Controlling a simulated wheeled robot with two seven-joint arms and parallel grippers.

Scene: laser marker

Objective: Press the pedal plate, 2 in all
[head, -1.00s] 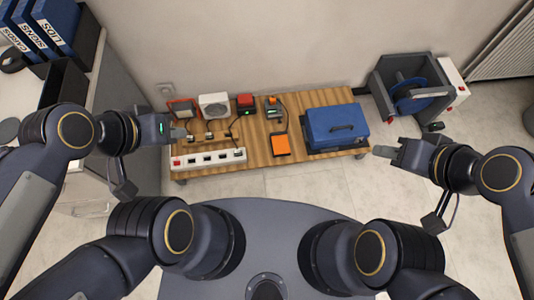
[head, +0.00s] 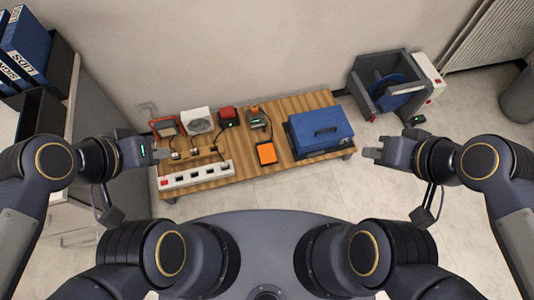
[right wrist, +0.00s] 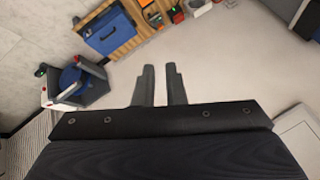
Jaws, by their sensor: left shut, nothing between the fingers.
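A small dark block with a green light (head: 415,120) lies on the floor beside the grey machine at the right; it may be the pedal, but it is too small to tell its plate. My right gripper (head: 373,154) is below and left of it in the head view, over bare floor. In the right wrist view its fingers (right wrist: 160,85) are parted and empty. My left gripper (head: 160,153) is shut and empty near the left end of the low wooden bench (head: 300,171).
The bench carries a power strip (head: 196,174), a blue case (head: 320,131), an orange pad (head: 266,153) and small devices. A grey machine with a blue reel (head: 388,84) stands to its right. A cabinet is at left. Floor before the bench is clear.

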